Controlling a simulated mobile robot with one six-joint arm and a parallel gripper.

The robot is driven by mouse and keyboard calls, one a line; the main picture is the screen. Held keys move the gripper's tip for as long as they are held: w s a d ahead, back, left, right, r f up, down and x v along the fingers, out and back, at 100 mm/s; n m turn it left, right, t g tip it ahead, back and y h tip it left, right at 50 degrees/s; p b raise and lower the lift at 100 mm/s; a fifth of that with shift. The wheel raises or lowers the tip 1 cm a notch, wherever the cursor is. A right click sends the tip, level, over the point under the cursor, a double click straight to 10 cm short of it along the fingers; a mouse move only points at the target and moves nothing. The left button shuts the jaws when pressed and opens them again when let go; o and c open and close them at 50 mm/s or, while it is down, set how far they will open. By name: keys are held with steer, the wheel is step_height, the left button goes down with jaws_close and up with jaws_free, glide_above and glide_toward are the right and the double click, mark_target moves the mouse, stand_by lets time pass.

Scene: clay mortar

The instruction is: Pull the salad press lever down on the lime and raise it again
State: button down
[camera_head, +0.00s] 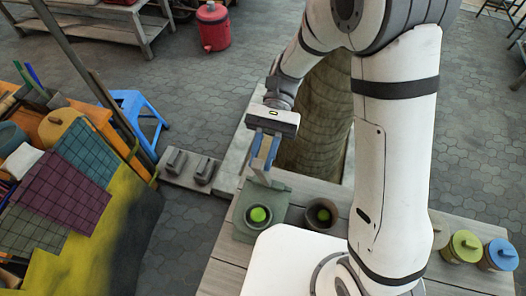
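The salad press (277,196) is a grey-green stand on the wooden table. The green lime (259,215) sits in its round cup at the front. The press lever (259,176) rises from the back of the stand, so it stands up, not down on the lime. My gripper (264,163) points down at the lever's upper part, behind and above the lime. Its two bluish fingers are apart, one on each side of the lever. I cannot tell whether they touch it.
A dark clay mortar (321,215) stands right of the press. Lidded jars, one yellow-green (463,247) and one blue (502,254), stand at the table's right. A large ribbed trunk-like column (315,120) is behind. Coloured cloths (75,190) and a blue stool (140,115) are left.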

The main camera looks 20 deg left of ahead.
steer(key=c, duration=1.5)
jaws_free()
steer(key=shift+w, duration=0.25)
steer(key=shift+o, duration=1.1)
steer(key=shift+s, duration=0.1)
steer(key=shift+w, duration=0.3)
steer(key=b+v, duration=0.2)
steer(key=v, duration=0.5)
steer(key=shift+r, duration=0.2)
